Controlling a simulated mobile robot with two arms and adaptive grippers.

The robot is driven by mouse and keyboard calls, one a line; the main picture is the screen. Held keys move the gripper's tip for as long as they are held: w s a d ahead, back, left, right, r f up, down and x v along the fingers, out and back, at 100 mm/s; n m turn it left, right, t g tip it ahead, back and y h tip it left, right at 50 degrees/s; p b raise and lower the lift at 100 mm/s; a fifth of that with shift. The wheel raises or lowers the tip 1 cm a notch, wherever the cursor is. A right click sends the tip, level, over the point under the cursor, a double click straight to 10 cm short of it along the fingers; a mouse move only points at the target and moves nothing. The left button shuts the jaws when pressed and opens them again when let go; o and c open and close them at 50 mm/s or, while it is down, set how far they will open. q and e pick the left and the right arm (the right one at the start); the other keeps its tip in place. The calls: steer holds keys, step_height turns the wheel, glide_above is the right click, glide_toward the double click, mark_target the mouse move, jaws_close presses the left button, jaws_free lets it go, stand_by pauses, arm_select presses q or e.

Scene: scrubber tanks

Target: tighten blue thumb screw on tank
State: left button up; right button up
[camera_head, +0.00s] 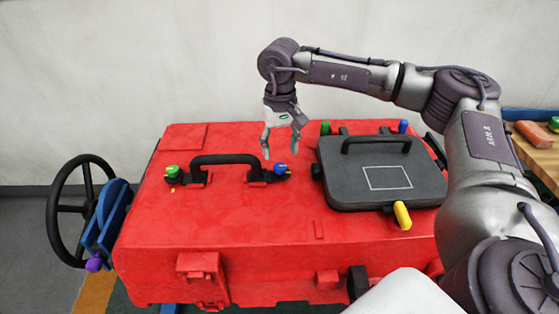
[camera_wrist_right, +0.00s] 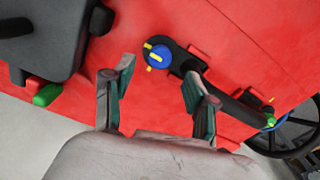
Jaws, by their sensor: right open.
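The red tank (camera_head: 240,235) fills the middle of the head view. A blue thumb screw (camera_head: 281,169) with a yellow mark sits at the right end of the black handle (camera_head: 225,160) on the tank top. It also shows in the right wrist view (camera_wrist_right: 157,57), just beyond the fingers. Another blue knob (camera_head: 403,126) stands at the back right by the dark lid. My right gripper (camera_head: 280,155) is open and empty, pointing down above and slightly behind the thumb screw at the handle. In the right wrist view its fingers (camera_wrist_right: 158,95) are apart, with nothing between them. My left gripper is not in view.
A green knob (camera_head: 173,172) sits at the handle's left end. The dark lid (camera_head: 370,190) with its own handle and a yellow knob (camera_head: 402,215) is close on the right. A black handwheel (camera_head: 58,210) stands left. A wooden table (camera_head: 540,155) is at far right.

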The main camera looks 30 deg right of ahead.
mark_target(280, 166)
step_height(280, 166, down, 4)
steer(key=shift+s, duration=0.1)
steer(key=shift+f, duration=0.45)
jaws_close()
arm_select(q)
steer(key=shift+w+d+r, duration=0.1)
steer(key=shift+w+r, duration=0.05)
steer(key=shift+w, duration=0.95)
